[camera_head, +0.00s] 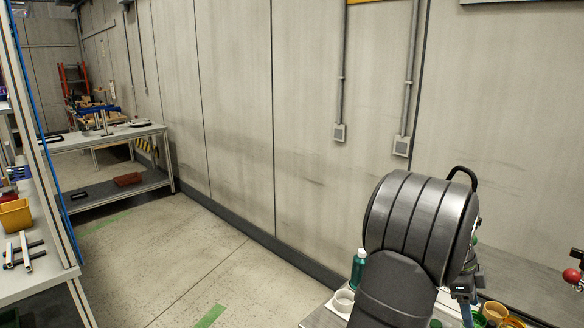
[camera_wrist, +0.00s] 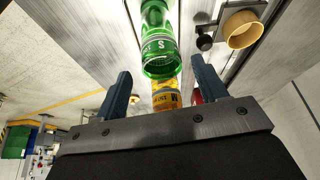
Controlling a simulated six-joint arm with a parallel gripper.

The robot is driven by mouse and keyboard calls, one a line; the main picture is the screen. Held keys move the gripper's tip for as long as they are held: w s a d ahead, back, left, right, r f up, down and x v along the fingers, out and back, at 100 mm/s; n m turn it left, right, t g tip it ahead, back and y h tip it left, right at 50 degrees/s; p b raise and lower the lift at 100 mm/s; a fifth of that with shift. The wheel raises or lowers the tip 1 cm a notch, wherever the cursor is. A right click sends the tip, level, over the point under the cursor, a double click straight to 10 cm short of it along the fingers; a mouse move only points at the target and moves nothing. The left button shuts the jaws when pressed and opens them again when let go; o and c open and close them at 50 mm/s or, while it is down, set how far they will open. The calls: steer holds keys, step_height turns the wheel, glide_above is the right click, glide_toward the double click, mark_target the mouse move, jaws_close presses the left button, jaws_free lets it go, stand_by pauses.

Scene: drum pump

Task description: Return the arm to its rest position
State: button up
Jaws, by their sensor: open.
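My gripper (camera_wrist: 160,68) shows in the wrist view with its two blue-grey fingers wide apart. A green see-through container (camera_wrist: 158,45) with a white letter on it appears between and beyond the fingertips. A yellow labelled container (camera_wrist: 166,96) appears behind it, between the fingers. Neither finger visibly touches them, and nothing is seen held. In the head view, my arm's large dark grey joint fills the lower right and hides much of the bench. The fingers cannot be made out clearly there.
In the head view, a teal bottle (camera_head: 358,268) and a white round item (camera_head: 343,300) stand left of my arm. Orange-yellow cups (camera_head: 495,312) and a red knob (camera_head: 572,275) are at right. A shelf bench (camera_head: 110,135) stands far left. The middle floor is clear.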

steer(key=x, duration=0.7)
steer(key=shift+f, duration=0.15)
step_height(320, 180, up, 10)
steer(key=shift+d+f, duration=0.1)
steer(key=shift+d+r, duration=0.2)
steer(key=shift+r, duration=0.2)
steer(key=w+d+r+n+t, duration=0.1)
steer(key=w+d+n+t, duration=0.1)
steer(key=w+d+n, duration=0.3)
steer(key=w+d+n+t, duration=0.3)
steer(key=w+d+n, duration=0.1)
steer(key=d+n, duration=0.4)
steer(key=shift+d+f, duration=0.1)
steer(key=shift+f, duration=4.55)
steer(key=shift+o, duration=0.4)
